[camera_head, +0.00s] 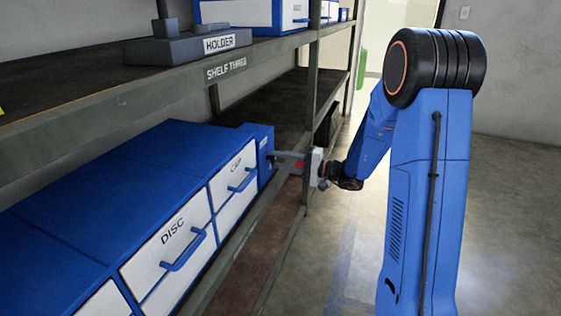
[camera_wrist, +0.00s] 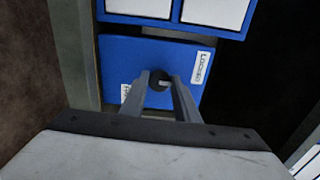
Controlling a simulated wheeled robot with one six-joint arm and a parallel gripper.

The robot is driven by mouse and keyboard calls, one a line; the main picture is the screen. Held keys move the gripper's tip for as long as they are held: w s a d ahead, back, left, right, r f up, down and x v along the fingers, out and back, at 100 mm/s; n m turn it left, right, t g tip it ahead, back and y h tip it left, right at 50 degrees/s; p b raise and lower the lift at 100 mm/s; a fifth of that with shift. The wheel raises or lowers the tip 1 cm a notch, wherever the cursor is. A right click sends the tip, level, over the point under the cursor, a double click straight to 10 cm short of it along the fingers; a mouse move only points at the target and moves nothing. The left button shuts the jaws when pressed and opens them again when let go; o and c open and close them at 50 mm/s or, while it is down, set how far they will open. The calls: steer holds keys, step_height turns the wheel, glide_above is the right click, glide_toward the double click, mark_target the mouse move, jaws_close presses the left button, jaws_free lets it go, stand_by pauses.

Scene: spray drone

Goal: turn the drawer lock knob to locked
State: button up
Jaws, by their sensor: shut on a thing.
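The drawer lock knob (camera_wrist: 158,88) is a small dark round knob on a blue lock panel (camera_wrist: 135,55) in the wrist view. My gripper (camera_wrist: 160,82) reaches it from below in that view, with its two grey fingers closed around the knob. A light pointer mark on the knob shows between the fingers. A white "LOCKED" label (camera_wrist: 202,66) is at the panel's right. A second white label (camera_wrist: 125,93) at lower left is mostly hidden by a finger. In the head view, my gripper (camera_head: 276,156) touches the blue lock box (camera_head: 262,140) at the cabinet's far end; the knob is hard to make out there.
The blue cabinet (camera_head: 110,170) has white drawers marked DISC (camera_head: 170,240) and CAP (camera_head: 235,185) with blue handles. It sits below a shelf marked SHELF THREE (camera_head: 226,68), which holds a grey holder (camera_head: 185,48). A shelf post (camera_head: 311,100) stands near my gripper. Floor at right is clear.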

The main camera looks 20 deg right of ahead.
stand_by(0.4)
steer(key=shift+f, duration=0.1)
steer(key=o, duration=1)
steer(key=shift+o, duration=0.2)
steer(key=v, duration=1.7)
steer(key=shift+s+d, duration=0.15)
